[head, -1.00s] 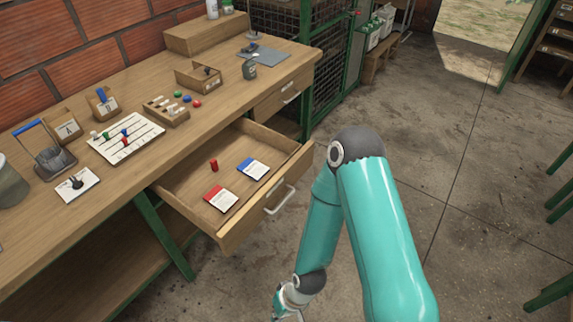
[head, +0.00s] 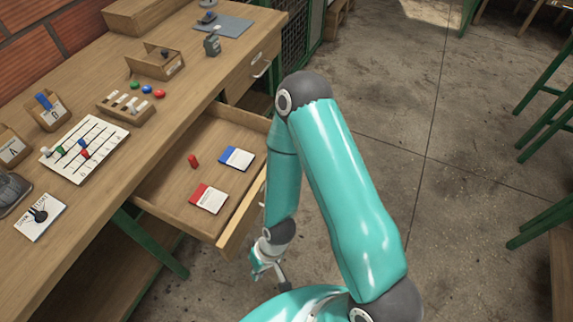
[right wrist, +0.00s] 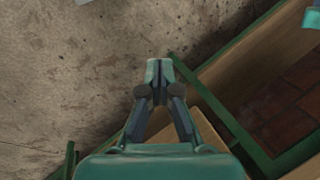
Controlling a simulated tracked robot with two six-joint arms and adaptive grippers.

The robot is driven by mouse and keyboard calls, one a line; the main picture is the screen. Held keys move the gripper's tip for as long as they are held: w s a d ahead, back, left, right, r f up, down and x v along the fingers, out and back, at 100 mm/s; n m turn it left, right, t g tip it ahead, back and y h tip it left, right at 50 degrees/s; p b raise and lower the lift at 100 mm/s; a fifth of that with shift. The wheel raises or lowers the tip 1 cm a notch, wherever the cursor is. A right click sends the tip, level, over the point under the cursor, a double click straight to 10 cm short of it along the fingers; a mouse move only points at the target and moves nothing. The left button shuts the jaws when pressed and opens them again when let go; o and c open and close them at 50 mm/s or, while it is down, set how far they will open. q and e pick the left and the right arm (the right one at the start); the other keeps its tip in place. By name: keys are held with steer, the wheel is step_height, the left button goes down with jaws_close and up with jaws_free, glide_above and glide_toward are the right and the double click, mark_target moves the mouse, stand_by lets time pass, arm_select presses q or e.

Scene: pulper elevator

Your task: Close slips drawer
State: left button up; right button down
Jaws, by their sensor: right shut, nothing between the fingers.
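The slips drawer (head: 238,222) stands pulled out from under the workbench in the head view. It holds a red peg (head: 193,160), a red-and-white slip pad (head: 208,198) and a blue-and-white slip pad (head: 236,158). My right gripper (head: 280,284) is low, in front of and below the drawer's front, apart from it as far as I can see. My right arm hides part of the drawer front and its handle. In the right wrist view my right gripper (right wrist: 158,66) is shut and empty. My left gripper is not in view.
The workbench (head: 165,55) carries a marked board (head: 85,148), a peg rack (head: 126,107), small boxes and colored knobs. A second, shut drawer (head: 256,68) is beyond the open one. Concrete floor (head: 400,130) is clear to the right; green-legged stands (head: 545,110) are at far right.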

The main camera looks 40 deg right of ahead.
steer(key=w+d+m+t+b, duration=0.1)
steer(key=w+d+m+b, duration=0.1)
steer(key=d+m+b, duration=0.4)
steer(key=w+d+m+b, duration=0.1)
steer(key=w+d+m, duration=0.2)
steer(key=d+m, duration=0.65)
steer(key=w+d+r+m+t+b, duration=0.2)
steer(key=d+r+m+t+b, duration=0.45)
steer(key=d+r+m, duration=0.8)
steer(key=w+r+b+x, duration=0.1)
steer(key=x, duration=1.1)
steer(key=shift+w+n+h+b, duration=0.3)
steer(key=shift+w, duration=0.25)
steer(key=shift+w+r, duration=0.1)
steer(key=shift+w, duration=0.05)
